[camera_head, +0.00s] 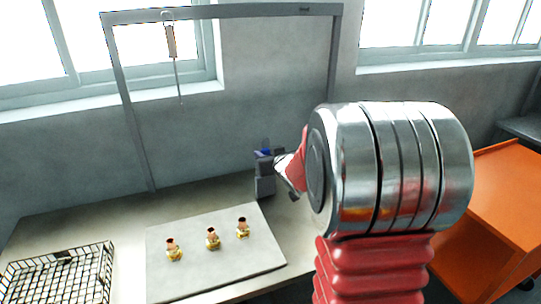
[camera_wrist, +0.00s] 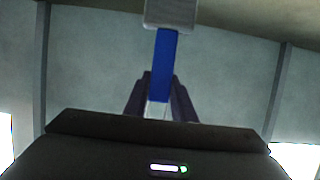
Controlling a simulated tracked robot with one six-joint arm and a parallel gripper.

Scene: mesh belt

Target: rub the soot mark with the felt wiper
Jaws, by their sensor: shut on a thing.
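My gripper (camera_wrist: 157,98) is shut on the felt wiper, which has a blue handle (camera_wrist: 164,62) and a pale grey block (camera_wrist: 170,12) at its far end. In the head view my gripper (camera_head: 265,170) is above the back part of the bench, behind the grey plate and to its right. Only a small bit of blue on the wiper (camera_head: 265,152) shows there. I cannot make out a soot mark in either view. My arm hides the right part of the bench.
A grey plate (camera_head: 200,280) on the bench carries three brass fittings (camera_head: 213,238). A wire basket (camera_head: 103,257) is at the left. A grey frame (camera_head: 120,75) stands behind, with a tool (camera_head: 171,42) hanging from it. An orange cart (camera_head: 500,200) is at the right.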

